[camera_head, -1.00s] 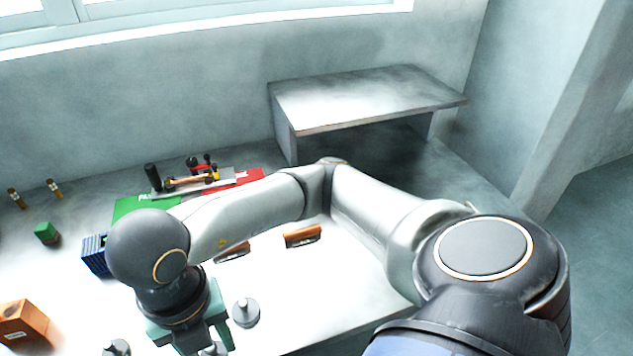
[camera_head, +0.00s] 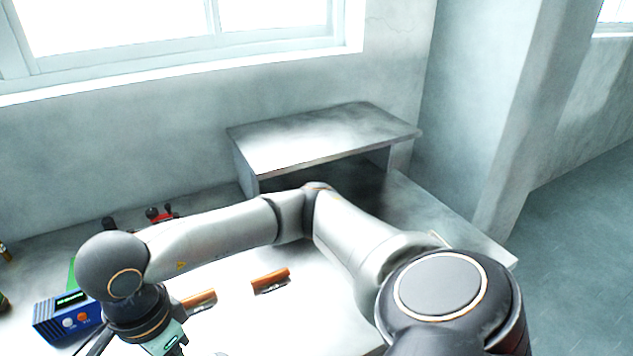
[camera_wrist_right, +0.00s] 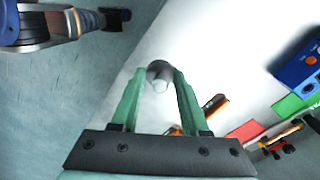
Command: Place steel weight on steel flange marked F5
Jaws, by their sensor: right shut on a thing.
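My right gripper (camera_wrist_right: 158,82) shows in the right wrist view with its green fingers closed on a grey round metal piece, which looks like the steel weight (camera_wrist_right: 159,73). The fingers hide part of it, and I cannot tell whether it touches anything below. In the head view my right arm reaches over the bench to the lower left, with its gripper mostly cut off by the bottom edge. No flange or F5 mark can be made out now. What looks like my left gripper (camera_wrist_right: 112,19) is at the top left of the wrist view, too small to read its jaws.
A blue box with buttons (camera_head: 68,318) stands at the left of the white bench. A metal shelf (camera_head: 325,135) stands at the back. The wrist view shows green (camera_wrist_right: 290,106) and red (camera_wrist_right: 245,131) areas.

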